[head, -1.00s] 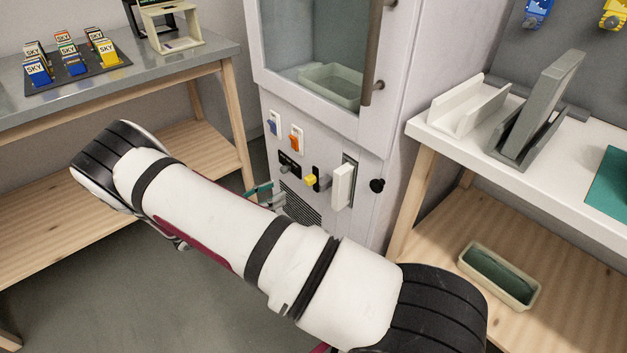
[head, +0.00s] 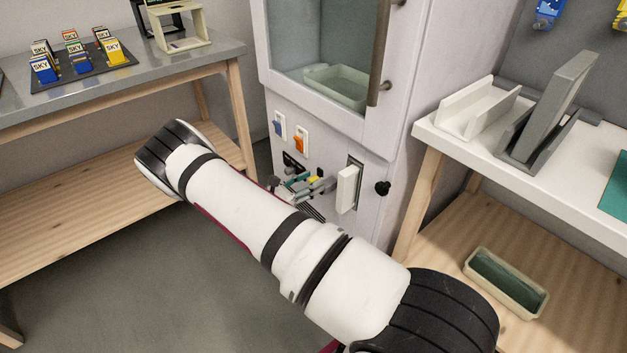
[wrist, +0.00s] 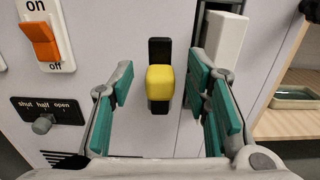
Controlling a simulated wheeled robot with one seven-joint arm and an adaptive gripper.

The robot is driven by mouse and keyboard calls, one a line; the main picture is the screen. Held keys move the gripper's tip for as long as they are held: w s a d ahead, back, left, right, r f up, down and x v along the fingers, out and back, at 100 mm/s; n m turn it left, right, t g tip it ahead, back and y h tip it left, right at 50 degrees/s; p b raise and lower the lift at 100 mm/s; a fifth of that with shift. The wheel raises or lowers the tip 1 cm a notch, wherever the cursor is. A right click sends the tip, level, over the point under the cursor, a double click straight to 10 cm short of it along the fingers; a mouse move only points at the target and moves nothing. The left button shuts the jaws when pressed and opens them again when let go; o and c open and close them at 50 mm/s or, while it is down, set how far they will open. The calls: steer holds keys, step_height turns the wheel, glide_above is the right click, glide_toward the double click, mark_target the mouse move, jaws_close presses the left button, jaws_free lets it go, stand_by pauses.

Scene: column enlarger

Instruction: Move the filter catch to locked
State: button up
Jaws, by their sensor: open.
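A yellow knob (wrist: 161,81) sits on an upright black slot plate (wrist: 160,48) on the cabinet front; no label shows on it, so I cannot confirm it is the filter catch. It also shows in the head view (head: 314,179), partly hidden by my gripper. My gripper (wrist: 161,92) is open, with one teal-padded finger on each side of the yellow knob. I see gaps between the pads and the knob; the depth is hard to judge. In the head view my gripper (head: 308,188) is at the cabinet's lower panel.
An orange on/off switch (wrist: 42,41) and a "shut half open" slider (wrist: 42,125) lie left of the knob. A white lever (wrist: 224,48) stands close behind my right finger.

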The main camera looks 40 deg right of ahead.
steer(key=shift+d, duration=0.9)
jaws_close()
